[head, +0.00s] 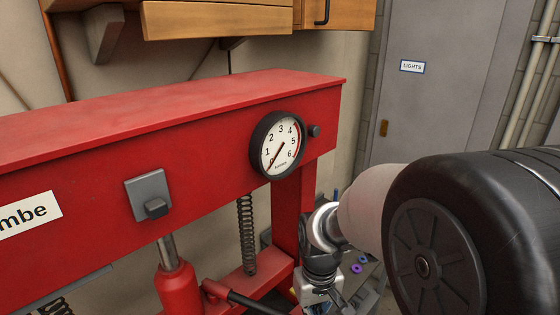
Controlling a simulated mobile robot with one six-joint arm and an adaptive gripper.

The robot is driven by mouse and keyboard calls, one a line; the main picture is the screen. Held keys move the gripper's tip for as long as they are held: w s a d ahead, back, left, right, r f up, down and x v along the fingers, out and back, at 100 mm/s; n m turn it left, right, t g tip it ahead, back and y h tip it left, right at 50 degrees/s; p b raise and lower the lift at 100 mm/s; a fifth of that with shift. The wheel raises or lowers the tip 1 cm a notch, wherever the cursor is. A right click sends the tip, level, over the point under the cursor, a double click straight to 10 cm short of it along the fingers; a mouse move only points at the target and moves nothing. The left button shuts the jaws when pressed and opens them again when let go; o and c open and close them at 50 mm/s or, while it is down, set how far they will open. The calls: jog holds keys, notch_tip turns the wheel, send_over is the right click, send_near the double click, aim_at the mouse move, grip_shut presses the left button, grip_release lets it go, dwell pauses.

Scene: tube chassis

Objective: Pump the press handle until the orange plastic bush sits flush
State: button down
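The red press frame (110,135) fills the left and middle of the head view. Its red jack (177,287) stands below the crossbeam, with a grey rod rising from it. The dark press handle (250,301) slopes from a red socket beside the jack down to the bottom edge, where it is cut off. My gripper (321,296) is low, just right of the handle. Its fingertips are not clear, so I cannot tell whether it is open or touches the handle. The orange bush is not in view.
A round gauge (281,147) on the beam has its needle near 0. A coil spring (246,235) hangs beneath the beam. Small purple rings (356,268) lie on a surface behind my arm. A grey door (435,85) and wooden cabinets (215,20) are behind.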

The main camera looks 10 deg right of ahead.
notch_tip(320, 180, up, 10)
jog(key=p, duration=0.7)
jog(key=shift+r+p, duration=0.2)
jog(key=shift+p, duration=0.1)
jog(key=shift+f, duration=0.1)
dwell(2.5)
dwell(0.5)
jog(key=shift+f+b, duration=5.75)
jog(key=shift+f, duration=2.05)
notch_tip(320, 180, up, 15)
jog(key=p, duration=1.2)
jog(key=shift+r, duration=0.2)
